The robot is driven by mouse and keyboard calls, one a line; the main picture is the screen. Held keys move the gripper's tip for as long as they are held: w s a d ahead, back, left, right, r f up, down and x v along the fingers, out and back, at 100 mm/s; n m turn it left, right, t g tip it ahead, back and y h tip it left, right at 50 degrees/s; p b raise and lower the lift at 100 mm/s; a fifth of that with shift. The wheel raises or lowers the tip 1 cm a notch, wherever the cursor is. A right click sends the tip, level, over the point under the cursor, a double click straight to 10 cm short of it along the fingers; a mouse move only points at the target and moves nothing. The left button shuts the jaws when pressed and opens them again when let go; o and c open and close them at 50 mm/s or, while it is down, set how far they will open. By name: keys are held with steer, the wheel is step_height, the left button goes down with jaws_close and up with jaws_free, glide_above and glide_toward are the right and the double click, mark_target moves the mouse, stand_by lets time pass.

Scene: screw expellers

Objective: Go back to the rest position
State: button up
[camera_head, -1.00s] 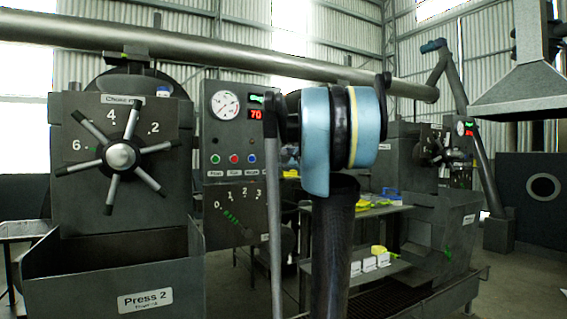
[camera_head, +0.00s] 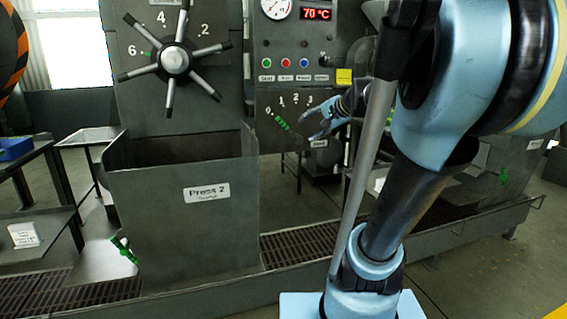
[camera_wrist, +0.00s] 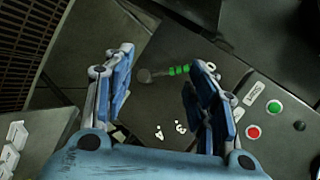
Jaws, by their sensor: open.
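My gripper (camera_head: 322,122) is open with nothing between its fingers, in front of the lower control panel of Press 2 and just right of the dial numbers. In the wrist view my gripper's two blue fingers (camera_wrist: 160,72) stand wide apart. The feed lever (camera_head: 283,123) has a green grip and sits by the 0 end of its scale. In the wrist view the lever (camera_wrist: 178,71) shows beyond the fingers; I see no contact, but the exact gap is hard to tell.
Press 2's bin (camera_head: 182,215) juts out left of my arm. The spoked wheel (camera_head: 174,60) is above it. A floor grate (camera_head: 300,240) runs along the press base. A side table with a blue tray (camera_head: 14,148) stands at far left. Buttons (camera_head: 284,63) sit above the lever.

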steer(key=s+d+f+n+g+h, duration=0.3)
steer(key=s+d+f+n, duration=0.1)
steer(key=s+f, duration=0.9)
steer(key=s+d+f+n+g+h, duration=0.4)
steer(key=s+f, duration=0.8)
steer(key=f, duration=0.1)
steer(key=shift+s+d+f, duration=0.15)
steer(key=shift+s+d, duration=0.2)
steer(key=shift+s, duration=0.05)
